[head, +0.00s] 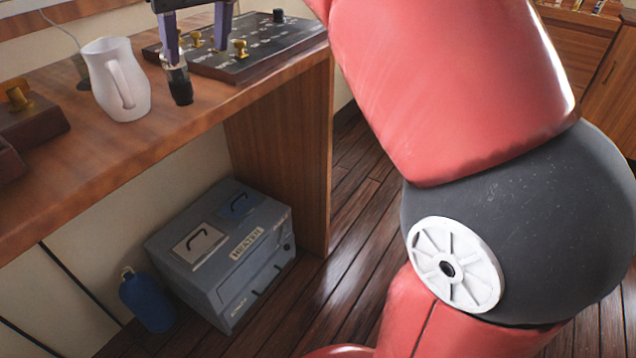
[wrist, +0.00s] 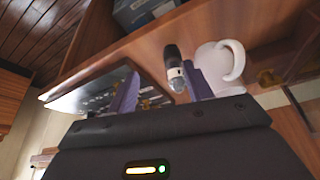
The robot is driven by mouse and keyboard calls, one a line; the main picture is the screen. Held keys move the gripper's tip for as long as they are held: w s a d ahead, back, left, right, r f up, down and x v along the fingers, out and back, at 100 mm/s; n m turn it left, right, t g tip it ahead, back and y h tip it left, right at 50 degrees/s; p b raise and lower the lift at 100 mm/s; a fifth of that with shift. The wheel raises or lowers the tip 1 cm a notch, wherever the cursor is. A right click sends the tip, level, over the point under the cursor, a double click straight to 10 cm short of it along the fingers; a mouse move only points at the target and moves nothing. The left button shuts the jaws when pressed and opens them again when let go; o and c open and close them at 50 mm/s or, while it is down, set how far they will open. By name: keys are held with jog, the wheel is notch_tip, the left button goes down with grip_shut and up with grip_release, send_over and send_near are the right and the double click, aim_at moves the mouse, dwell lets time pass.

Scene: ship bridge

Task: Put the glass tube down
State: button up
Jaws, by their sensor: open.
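The glass tube (head: 179,84), with a black lower part and a clear, metallic-looking upper part, stands upright on the wooden desk (head: 120,170) close to its front edge. My gripper (head: 197,50) is open above the desk at the top of the head view, its left finger overlapping the tube's top. In the wrist view the tube (wrist: 175,68) shows between the two spread fingers of my gripper (wrist: 158,82), nearer the right one. I cannot tell whether that finger touches it. The tube's upper end is partly hidden.
A white jug (head: 118,85) stands just left of the tube. A dark control panel (head: 235,55) with brass knobs lies behind and right of it. A grey heater box (head: 225,250) and a blue bottle (head: 147,300) stand on the floor below.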

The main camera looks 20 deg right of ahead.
jog(key=s+d+f+m, duration=0.1)
jog(key=s+d+f, duration=0.5)
jog(key=f, duration=0.4)
jog(key=shift+s+m+t+h, duration=0.15)
jog(key=shift+m+t+h, duration=0.15)
jog(key=shift+m+t, duration=0.1)
jog(key=shift+o, duration=0.4)
jog(key=s+d+f+m, duration=0.1)
jog(key=s+f, duration=0.3)
jog(key=f, duration=0.4)
jog(key=s+d+f+m+h, duration=0.1)
jog(key=s+d+f, duration=0.2)
jog(key=f, duration=0.6)
jog(key=shift+s, duration=1.2)
jog(key=shift+s+f, duration=0.1)
jog(key=shift+f, duration=0.05)
